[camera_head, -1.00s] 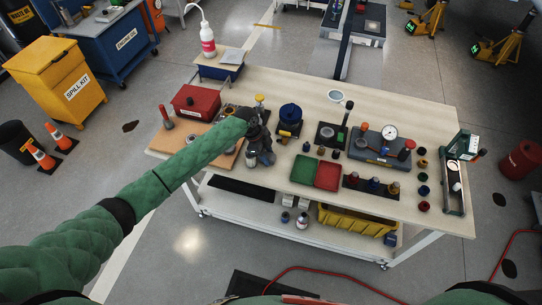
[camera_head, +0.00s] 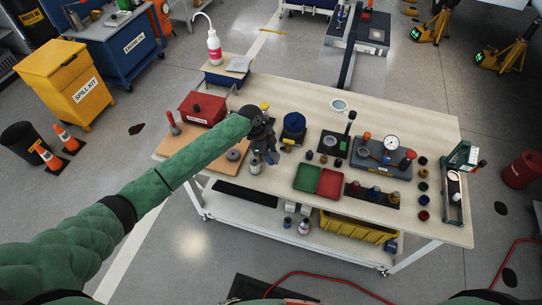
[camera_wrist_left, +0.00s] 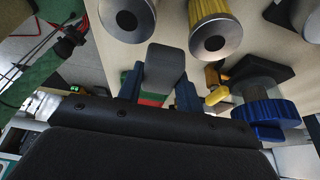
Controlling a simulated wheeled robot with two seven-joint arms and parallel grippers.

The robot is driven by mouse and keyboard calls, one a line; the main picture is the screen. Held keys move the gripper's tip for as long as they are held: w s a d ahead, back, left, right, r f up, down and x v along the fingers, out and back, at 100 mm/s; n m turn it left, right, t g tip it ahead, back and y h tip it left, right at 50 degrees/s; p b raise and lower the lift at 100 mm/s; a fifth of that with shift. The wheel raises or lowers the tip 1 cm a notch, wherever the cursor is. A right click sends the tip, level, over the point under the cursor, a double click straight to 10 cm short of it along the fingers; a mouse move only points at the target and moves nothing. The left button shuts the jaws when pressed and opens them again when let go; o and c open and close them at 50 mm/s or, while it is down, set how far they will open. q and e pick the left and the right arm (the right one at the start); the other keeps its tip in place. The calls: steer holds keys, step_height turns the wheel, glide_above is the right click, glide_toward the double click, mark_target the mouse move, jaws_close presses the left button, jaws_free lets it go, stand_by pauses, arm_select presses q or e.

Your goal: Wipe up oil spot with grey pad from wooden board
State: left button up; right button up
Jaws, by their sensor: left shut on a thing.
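My left gripper (camera_head: 266,152) is above the worktable, just right of the wooden board (camera_head: 180,143). In the left wrist view its blue fingers (camera_wrist_left: 160,92) are shut on the grey pad (camera_wrist_left: 165,66), a dark grey block. The pad is not clear in the head view. The wooden board lies at the table's left end, and my left arm crosses over it and hides part of it. I cannot make out the oil spot on the visible part. My right gripper is not in view.
A red box (camera_head: 203,108) stands behind the board. A grey disc (camera_head: 233,155) is beside my arm. A blue round part (camera_head: 293,124) stands right of the gripper, and green (camera_head: 308,178) and red trays lie further right. In the wrist view, filter-like cylinders (camera_wrist_left: 213,28) are close to the pad.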

arm_select(q)
steer(key=shift+r, duration=0.45)
steer(key=shift+r+p, duration=1)
steer(key=shift+r, duration=0.5)
